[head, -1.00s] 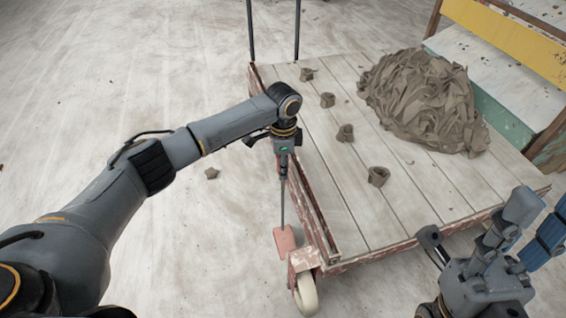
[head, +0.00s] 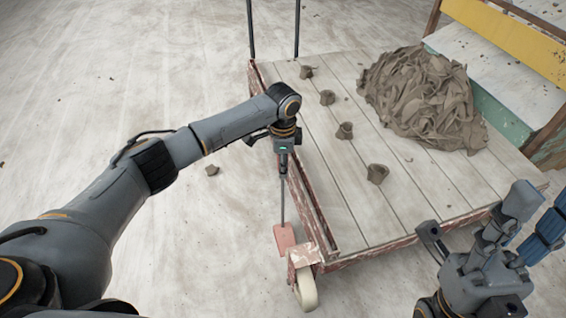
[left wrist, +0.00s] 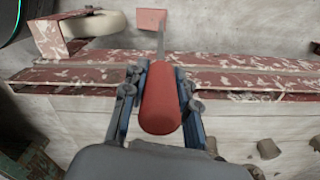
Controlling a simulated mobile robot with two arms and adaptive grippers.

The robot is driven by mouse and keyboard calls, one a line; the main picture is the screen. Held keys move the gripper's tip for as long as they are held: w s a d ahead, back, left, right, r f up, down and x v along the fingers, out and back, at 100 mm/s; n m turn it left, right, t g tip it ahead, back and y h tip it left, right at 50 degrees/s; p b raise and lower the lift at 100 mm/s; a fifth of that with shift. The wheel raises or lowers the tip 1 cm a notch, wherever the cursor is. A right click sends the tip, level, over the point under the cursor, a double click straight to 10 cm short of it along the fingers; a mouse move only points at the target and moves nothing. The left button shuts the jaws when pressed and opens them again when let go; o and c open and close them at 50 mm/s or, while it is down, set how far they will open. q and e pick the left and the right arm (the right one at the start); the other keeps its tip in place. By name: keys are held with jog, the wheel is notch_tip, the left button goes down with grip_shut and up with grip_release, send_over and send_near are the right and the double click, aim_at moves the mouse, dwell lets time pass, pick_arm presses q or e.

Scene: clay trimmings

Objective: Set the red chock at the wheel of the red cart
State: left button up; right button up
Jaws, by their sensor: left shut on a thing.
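The red chock (head: 284,238) is a small red block at the lower end of a thin grey rod, by the near left corner of the red cart (head: 345,262). The cart's pale wheel (head: 305,290) sits under that corner. In the left wrist view the chock (left wrist: 151,19) lies just right of the wheel (left wrist: 98,24), with a narrow gap between them. My left gripper (head: 284,163) is above the chock, shut on the rod's red handle (left wrist: 161,100). Whether the chock rests on the floor is unclear. My right gripper (head: 475,225) has its fingers apart, empty, at the lower right.
The cart's plank deck carries a large clay heap (head: 425,100) and several small clay lumps (head: 377,173). A bench with a yellow board (head: 505,40) stands at the back right. A small scrap (head: 212,169) lies on the floor left of the cart. The floor there is otherwise mostly clear.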

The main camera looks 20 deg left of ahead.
pick_arm(q)
jog(key=shift+s+f, duration=0.15)
jog(key=shift+f, duration=0.1)
jog(key=o, duration=1.1)
jog(key=shift+f, duration=0.1)
jog(key=shift+o, duration=0.2)
